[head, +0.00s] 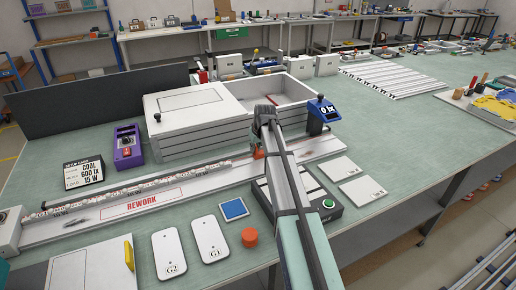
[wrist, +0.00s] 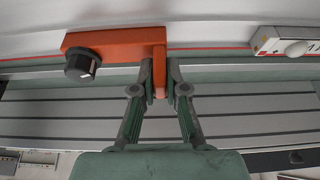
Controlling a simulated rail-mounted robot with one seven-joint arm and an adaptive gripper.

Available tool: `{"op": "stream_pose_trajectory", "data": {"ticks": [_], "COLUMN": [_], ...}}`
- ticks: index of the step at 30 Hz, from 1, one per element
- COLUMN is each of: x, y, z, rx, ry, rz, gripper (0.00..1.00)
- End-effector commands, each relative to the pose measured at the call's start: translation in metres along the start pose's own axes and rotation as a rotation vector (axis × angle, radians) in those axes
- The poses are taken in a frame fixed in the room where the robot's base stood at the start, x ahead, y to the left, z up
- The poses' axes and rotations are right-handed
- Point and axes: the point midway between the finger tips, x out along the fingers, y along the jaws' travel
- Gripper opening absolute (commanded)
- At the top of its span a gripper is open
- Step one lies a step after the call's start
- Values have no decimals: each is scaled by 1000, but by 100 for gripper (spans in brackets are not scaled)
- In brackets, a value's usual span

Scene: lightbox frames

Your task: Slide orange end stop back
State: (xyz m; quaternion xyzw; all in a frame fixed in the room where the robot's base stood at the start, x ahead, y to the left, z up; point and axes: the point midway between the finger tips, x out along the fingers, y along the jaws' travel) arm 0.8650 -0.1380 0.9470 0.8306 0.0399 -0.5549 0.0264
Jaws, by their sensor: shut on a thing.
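The orange end stop (head: 258,153) sits on the long white rail (head: 205,184) in the head view, partly hidden by my arm. In the wrist view the orange end stop (wrist: 112,43) has a black knob (wrist: 82,64) at its left and an upright tab at its right end. My gripper (wrist: 160,88) is shut on that tab, one dark finger on each side. In the head view my gripper's fingers are mostly hidden behind the arm.
A white box (head: 190,115) and an open tray stand behind the rail.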

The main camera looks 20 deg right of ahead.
Motion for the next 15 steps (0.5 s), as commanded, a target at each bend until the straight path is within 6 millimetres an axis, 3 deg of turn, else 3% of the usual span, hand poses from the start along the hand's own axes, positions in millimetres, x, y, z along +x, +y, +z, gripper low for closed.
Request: {"op": "stream_pose_trajectory", "data": {"ticks": [1, 3, 15], "x": [0, 0, -5], "y": [0, 0, 0], "z": [0, 0, 0], "rx": [-1, -1, -1], "ry": [0, 0, 1], "rz": [-1, 0, 0], "gripper": [19, 38, 38]}}
